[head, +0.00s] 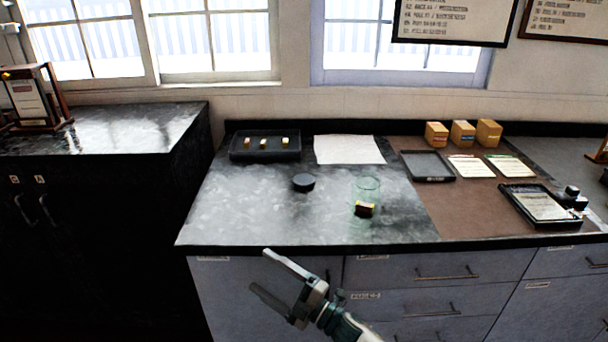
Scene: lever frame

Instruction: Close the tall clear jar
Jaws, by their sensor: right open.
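The tall clear jar (367,188) stands upright on the dark bench top, right of its middle. Its top looks open. A small dark block with a yellow top (364,208) shows at the jar's bottom, seemingly inside it. A round dark lid (303,182) lies on the bench to the left of the jar, apart from it. My right gripper (267,271) is open and empty in front of the bench's front edge, below and left of the jar. My left gripper is not in view.
A black tray (237,154) with small blocks and a white sheet (349,160) lie behind. A brown mat (449,205) to the right bears a grey tray (427,178), cards and several boxes. The bench's front-left surface is clear.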

